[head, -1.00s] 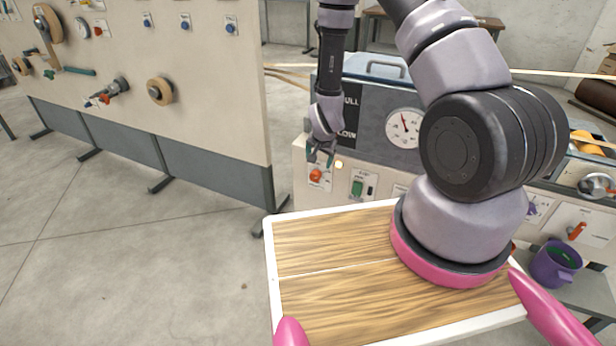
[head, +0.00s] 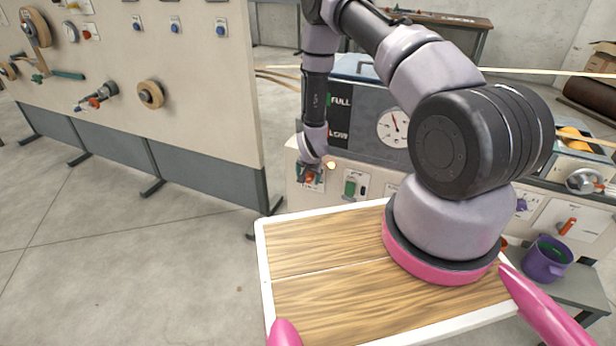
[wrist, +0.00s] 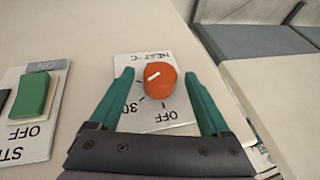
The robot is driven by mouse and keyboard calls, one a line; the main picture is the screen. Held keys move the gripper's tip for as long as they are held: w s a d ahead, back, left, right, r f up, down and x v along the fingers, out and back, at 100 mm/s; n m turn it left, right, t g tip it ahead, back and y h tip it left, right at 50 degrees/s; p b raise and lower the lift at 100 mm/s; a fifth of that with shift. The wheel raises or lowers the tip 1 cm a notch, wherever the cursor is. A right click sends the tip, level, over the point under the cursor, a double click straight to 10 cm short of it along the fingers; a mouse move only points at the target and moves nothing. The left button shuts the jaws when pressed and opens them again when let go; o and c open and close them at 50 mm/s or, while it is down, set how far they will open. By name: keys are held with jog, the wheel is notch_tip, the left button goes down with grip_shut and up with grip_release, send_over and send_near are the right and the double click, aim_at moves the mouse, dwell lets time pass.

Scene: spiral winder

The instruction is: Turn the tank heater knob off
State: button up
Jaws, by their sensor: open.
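The tank heater knob (wrist: 160,82) is orange, on a white plate (wrist: 150,122) marked HEAT °C, 30 and OFF. Its white pointer line lies on the upper left of the knob in the wrist view, slanting toward the left edge, away from the OFF label at the bottom. My gripper (wrist: 159,75) is open, with one teal finger on each side of the knob. Gaps show between the fingers and the knob. In the head view my gripper (head: 310,174) is at the front panel and partly covers the knob.
A green switch (wrist: 34,95) on its own plate sits left of the knob in the wrist view. In the head view a lit lamp (head: 331,165) is close beside my gripper. A dial gauge (head: 394,127) and a purple pot (head: 544,262) are further right.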

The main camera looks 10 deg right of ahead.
jog(key=shift+c, duration=0.3)
grip_shut()
jog(key=shift+a, duration=0.1)
jog(key=shift+w+a+n+g+h, duration=0.1)
jog(key=shift+a+n+g+h, duration=0.1)
jog(key=shift+g+h, duration=0.35)
jog(key=shift+w+a+n+g+h, duration=0.1)
jog(key=shift+n+g+h, duration=0.2)
jog(key=shift+h, duration=0.35)
jog(key=g+h, duration=0.2)
jog(key=shift+w+a+h, duration=0.15)
jog(key=shift+w+h, duration=0.05)
jog(key=shift+h, duration=0.2)
jog(key=shift+w+a+f+n+g+h, duration=0.15)
jog(key=shift+n+g+h, duration=0.4)
jog(key=shift+h, duration=0.35)
jog(key=shift+a+f+g+h, duration=0.1)
jog(key=shift+g+h, duration=0.6)
jog(key=shift+h, duration=0.5)
jog(key=shift+n, duration=0.25)
